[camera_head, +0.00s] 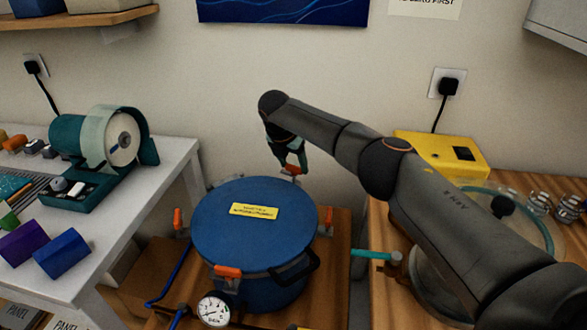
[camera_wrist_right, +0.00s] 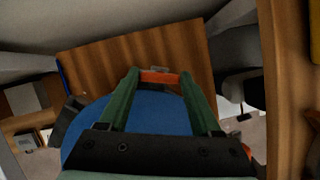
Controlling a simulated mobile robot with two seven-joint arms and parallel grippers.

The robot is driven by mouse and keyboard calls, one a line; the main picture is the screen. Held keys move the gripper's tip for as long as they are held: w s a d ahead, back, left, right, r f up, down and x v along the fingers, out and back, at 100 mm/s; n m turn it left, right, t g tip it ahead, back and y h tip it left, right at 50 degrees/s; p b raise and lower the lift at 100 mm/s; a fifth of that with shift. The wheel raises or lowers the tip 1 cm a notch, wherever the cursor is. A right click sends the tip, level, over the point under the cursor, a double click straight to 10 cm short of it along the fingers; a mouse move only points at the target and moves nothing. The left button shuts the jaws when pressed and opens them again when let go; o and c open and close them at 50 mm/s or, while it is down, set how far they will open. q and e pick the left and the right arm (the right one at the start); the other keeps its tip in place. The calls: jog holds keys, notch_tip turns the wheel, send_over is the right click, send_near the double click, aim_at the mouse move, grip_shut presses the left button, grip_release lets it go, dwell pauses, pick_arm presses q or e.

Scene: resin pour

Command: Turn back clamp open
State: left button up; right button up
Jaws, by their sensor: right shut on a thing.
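The blue pressure pot (camera_head: 245,235) stands on a wooden surface, its lid on, with a yellow label (camera_head: 254,211) on top. Orange-handled clamps sit around its rim: a left clamp (camera_head: 178,222), a right clamp (camera_head: 327,218) and a front clamp (camera_head: 228,272). The back clamp (camera_head: 290,169) is at the far rim. My right gripper (camera_head: 289,163) reaches over from the right and is shut on the back clamp's orange handle. In the right wrist view, the orange handle (camera_wrist_right: 159,77) lies between the green fingers of the gripper (camera_wrist_right: 158,84). My left gripper is not in view.
A pressure gauge (camera_head: 213,309) and a black pot handle (camera_head: 300,270) are at the front. A yellow box (camera_head: 440,153) and a glass-lidded vessel (camera_head: 500,225) are right. The wall is close behind.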

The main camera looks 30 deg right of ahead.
jog(key=shift+m+b, duration=0.4)
jog(key=shift+m, duration=0.1)
jog(key=o, duration=1.4)
jog(key=v, duration=1.2)
jog(key=shift+w+a+r, duration=0.15)
jog(key=shift+w+r, duration=0.05)
jog(key=shift+r, duration=0.15)
